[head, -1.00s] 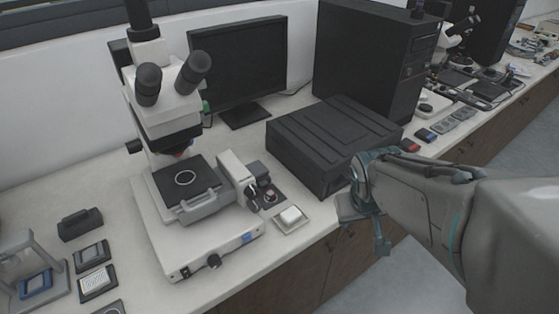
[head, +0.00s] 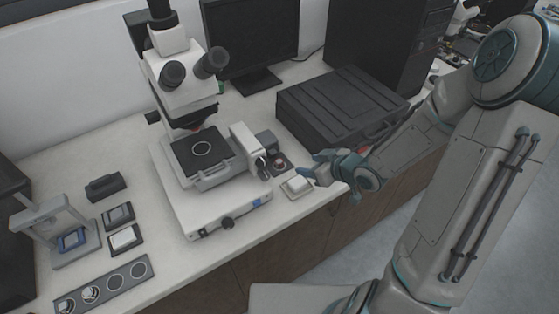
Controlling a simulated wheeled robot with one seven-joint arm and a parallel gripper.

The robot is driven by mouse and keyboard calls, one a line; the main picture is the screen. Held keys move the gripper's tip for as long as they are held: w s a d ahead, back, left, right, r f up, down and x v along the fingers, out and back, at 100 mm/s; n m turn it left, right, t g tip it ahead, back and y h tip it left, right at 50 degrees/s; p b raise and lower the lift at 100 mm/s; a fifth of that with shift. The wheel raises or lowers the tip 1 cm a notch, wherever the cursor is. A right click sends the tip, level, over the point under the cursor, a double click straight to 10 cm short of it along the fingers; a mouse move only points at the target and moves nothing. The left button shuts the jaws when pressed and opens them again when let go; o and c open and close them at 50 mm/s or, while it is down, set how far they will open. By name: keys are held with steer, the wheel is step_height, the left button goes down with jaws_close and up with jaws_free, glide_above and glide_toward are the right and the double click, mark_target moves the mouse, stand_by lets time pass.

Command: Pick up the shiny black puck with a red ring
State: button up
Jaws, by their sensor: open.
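A small round piece with a reddish ring (head: 279,163) sits on a dark square pad on the bench, just right of the microscope's stage. It looks like the black puck, but it is small and its shine is hard to judge. My gripper (head: 312,168) is open, with nothing seen between its fingers. It is to the right of the puck in the picture, near the bench's front edge and beside a small white block on a light tray (head: 297,187). The gap between the fingers shows only partly.
The microscope (head: 205,175) stands left of the puck. A black case (head: 340,105) lies behind my gripper. A monitor (head: 250,40) stands at the back. A strip with round wells (head: 105,285), small dark trays (head: 118,215) and a small press-like stand (head: 60,235) are at left.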

glide_toward(281, 163)
steer(key=x, duration=0.3)
steer(key=shift+w+f+b, duration=0.1)
steer(key=shift+w+b, duration=0.15)
steer(key=shift+b, duration=0.15)
steer(key=shift+p+x, duration=0.6)
steer(key=shift+x, duration=2)
steer(key=shift+s, duration=0.2)
steer(key=c, duration=1.1)
